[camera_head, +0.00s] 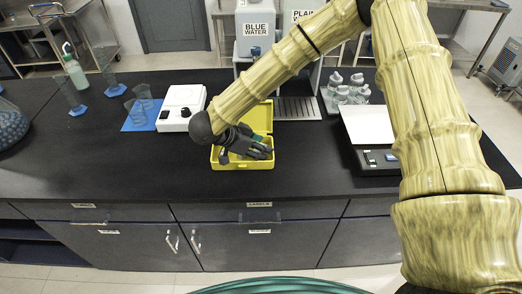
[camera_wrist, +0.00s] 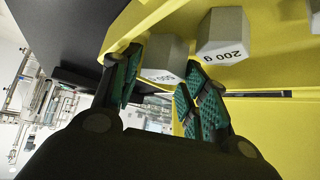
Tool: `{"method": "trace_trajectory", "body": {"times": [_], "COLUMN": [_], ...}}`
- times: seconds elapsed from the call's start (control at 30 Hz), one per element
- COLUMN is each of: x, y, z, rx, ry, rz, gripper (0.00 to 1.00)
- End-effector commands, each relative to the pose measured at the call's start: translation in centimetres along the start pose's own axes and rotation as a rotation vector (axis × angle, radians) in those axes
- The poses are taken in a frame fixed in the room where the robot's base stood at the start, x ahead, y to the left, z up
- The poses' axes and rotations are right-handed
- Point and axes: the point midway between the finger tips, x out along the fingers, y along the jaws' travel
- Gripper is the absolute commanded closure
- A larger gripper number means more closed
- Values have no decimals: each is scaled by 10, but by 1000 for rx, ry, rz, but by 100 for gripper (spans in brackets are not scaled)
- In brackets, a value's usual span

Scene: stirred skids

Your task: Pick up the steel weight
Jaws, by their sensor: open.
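Pale grey blocky weights sit in an open yellow case (camera_head: 243,165). In the wrist view, one weight (camera_wrist: 166,52) has an upside-down label that seems to read 500 g. Another weight (camera_wrist: 224,35), labelled 200 g, stands to its right. My gripper (camera_head: 252,147) is open, down at the case in the head view. In the wrist view, its teal-padded fingers (camera_wrist: 157,88) spread to either side of the 500 g weight's lower part. I cannot tell whether either pad touches it.
The case's yellow wall (camera_wrist: 265,135) rises close by my right finger. Part of another pale block (camera_wrist: 315,20) shows at the edge. A white hotplate-like device (camera_head: 182,107) stands left of the case, a balance (camera_head: 370,128) right. The black counter (camera_head: 310,165) is clear in front.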

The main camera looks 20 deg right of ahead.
Motion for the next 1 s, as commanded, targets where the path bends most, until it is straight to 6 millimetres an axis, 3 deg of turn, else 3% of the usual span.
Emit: {"method": "trace_trajectory", "body": {"times": [0.13, 0.37, 0.77, 1.0], "x": [0, 0, -4, -18], "y": [0, 0, -1, -2], "z": [0, 0, -3, -17], "rx": [0, 0, 1, 2], "ry": [0, 0, 0, 1], "rz": [0, 0, -2, -4], "gripper": [58, 99, 100, 100]}}
